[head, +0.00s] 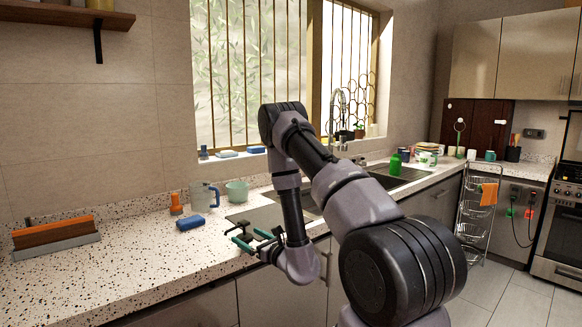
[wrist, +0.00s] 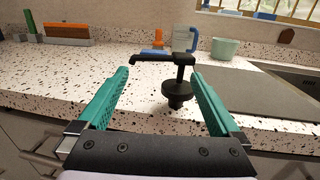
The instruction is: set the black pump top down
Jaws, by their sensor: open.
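The black pump top (wrist: 178,92) is upright in the wrist view, its spout pointing left and its round collar low. It is over the speckled counter (wrist: 100,112) near the front edge. My gripper (wrist: 160,74) is open, with one teal finger on each side of the pump top and a visible gap to each. I cannot tell whether its lower end touches the counter. In the head view my gripper (head: 246,237) is low at the counter's front edge, and the pump top is a small dark shape beside the fingers.
A blue sponge (head: 190,222), an orange-topped item (head: 176,205), a clear blue-handled jug (head: 203,197) and a green bowl (head: 237,191) stand behind. A brown block on a grey base (head: 55,236) is far left. The counter between is clear. The sink area lies right.

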